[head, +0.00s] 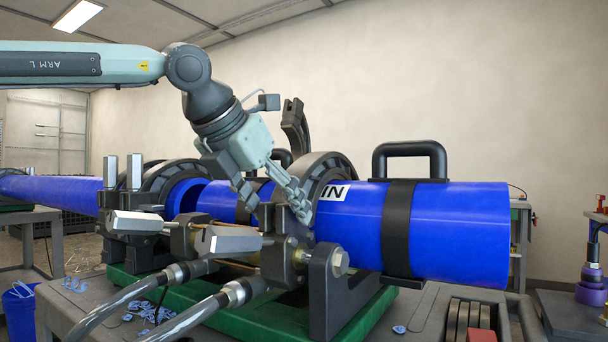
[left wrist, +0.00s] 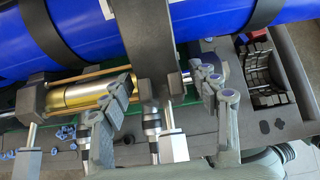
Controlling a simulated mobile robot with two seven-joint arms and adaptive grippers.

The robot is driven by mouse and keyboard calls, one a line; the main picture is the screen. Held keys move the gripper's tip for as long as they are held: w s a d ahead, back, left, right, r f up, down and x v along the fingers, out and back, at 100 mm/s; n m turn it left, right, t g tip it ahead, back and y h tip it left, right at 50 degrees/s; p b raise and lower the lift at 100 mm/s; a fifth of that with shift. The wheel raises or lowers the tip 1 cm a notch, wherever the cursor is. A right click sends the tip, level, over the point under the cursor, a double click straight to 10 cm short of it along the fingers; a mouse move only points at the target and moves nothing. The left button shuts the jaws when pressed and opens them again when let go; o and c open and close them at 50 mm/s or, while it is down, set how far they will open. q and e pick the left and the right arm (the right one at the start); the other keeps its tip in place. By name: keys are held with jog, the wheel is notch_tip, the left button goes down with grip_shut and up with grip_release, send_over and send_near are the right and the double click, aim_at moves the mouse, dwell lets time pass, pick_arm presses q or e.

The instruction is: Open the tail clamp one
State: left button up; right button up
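A large blue pipe (head: 450,232) lies in black ring clamps on a fusion cart. The clamp ring (head: 335,165) at the middle stands around or beside the pipe, by the "IN" label. A curved dark clamp piece (head: 294,125) sticks up behind my gripper; where it is hinged is hidden. I cannot tell which clamp is tail clamp one. My left gripper (head: 272,203) points down at the near side of this ring, fingers spread. In the left wrist view, the fingers (left wrist: 168,92) stand apart on either side of a dark clamp bar (left wrist: 150,48), with no clear contact. My right gripper is out of view.
A second clamp ring (head: 172,178) stands to the left, with another blue pipe (head: 60,191) beyond. Silver-ended handles (head: 235,240), hoses (head: 190,318) and a brass cylinder (left wrist: 85,97) crowd the front. A black handle (head: 410,150) rises from the right pipe. Blue shavings lie on the cart.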

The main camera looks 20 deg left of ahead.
pick_arm(q)
jog(key=c, duration=0.9)
jog(key=shift+w+r+p, duration=0.2)
jog(key=shift+r+p, duration=0.45)
jog(key=shift+r, duration=0.3)
jog(key=shift+w+r+p, duration=0.15)
jog(key=shift+r+p, duration=0.55)
jog(key=shift+r, duration=0.2)
jog(key=shift+w+r+p, duration=0.2)
jog(key=shift+r+p, duration=0.45)
jog(key=shift+r, duration=0.3)
jog(key=shift+c, duration=0.2)
